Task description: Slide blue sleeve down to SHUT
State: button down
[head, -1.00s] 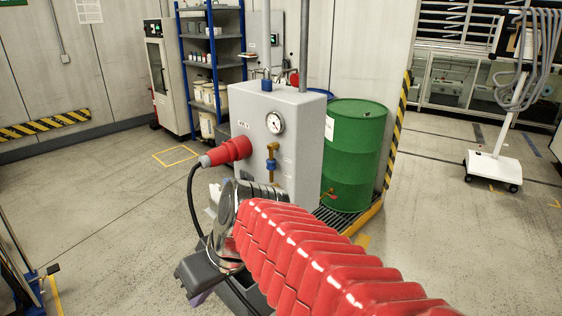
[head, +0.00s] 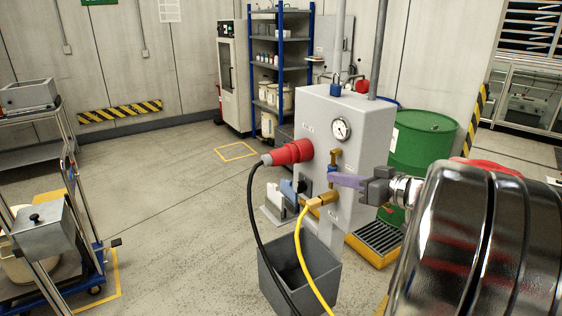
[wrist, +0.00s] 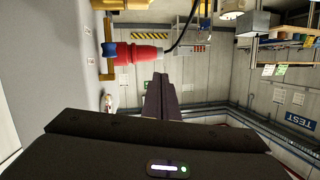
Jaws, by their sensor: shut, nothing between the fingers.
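The blue sleeve (wrist: 110,46) sits on a brass valve stem (wrist: 108,70), in front of the red plug in the wrist view. In the head view the sleeve (head: 333,168) is small, below the brass top (head: 335,155) on the front of the grey pump cabinet (head: 362,125). My gripper (head: 332,180) is shut and empty. Its purple fingers point left, by the lower part of the valve, and seem to cover some of it. In the wrist view my dark fingers (wrist: 157,80) end apart from the sleeve. I cannot read a SHUT mark.
A red plug (head: 288,153) with a black cable juts from the cabinet, left of the valve. A yellow hose (head: 312,255) hangs below from a brass fitting. A grey bin (head: 300,275) stands underneath. A green drum (head: 425,145) is behind, on the right.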

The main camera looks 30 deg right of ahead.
jog(key=s+d+r+t+h, duration=0.1)
jog(key=s+d+t+h, duration=0.1)
jog(key=d, duration=0.7)
jog(key=shift+s+d+r+m+h, duration=0.15)
jog(key=shift+s+r+m+h, duration=0.15)
jog(key=shift+s+r, duration=0.1)
send_over(345, 168)
jog(key=s+a, duration=0.2)
jog(key=shift+a+f, duration=0.15)
jog(key=shift+f, duration=0.35)
notch_tip(345, 168, down, 3)
jog(key=shift+f, duration=0.15)
jog(key=shift+w+f, duration=0.1)
jog(key=shift+f, duration=0.25)
